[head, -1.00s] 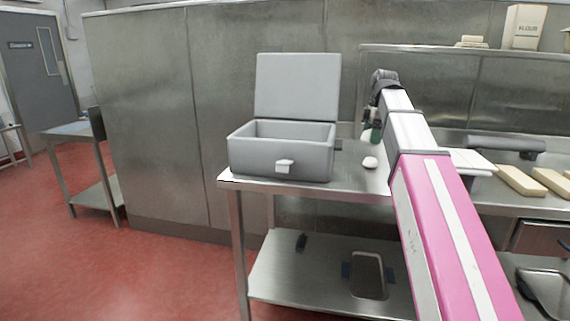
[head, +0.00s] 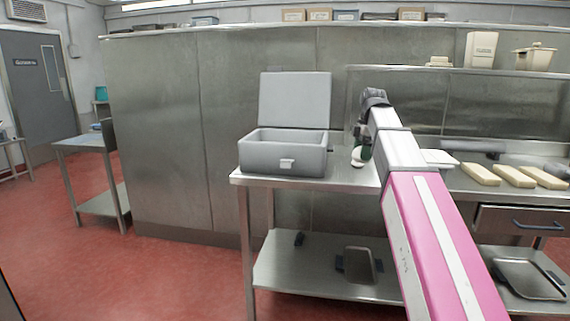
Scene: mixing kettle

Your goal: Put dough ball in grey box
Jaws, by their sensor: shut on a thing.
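The grey box (head: 285,155) stands on the left part of the steel table, with its lid (head: 295,100) raised open at the back and a light latch on its front. The white dough ball (head: 356,160) is to the right of the box, at the lower end of my gripper (head: 360,158). My gripper points down over the table and is shut on the dough ball. The fingers are small and partly hidden by the wrist. I cannot tell whether the ball touches the table top.
The steel table (head: 251,179) has a lower shelf with a metal pan (head: 358,264). Several pale dough blocks (head: 481,174) lie on the counter to the right. A steel partition stands close behind the box. The open lid rises high at the back.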

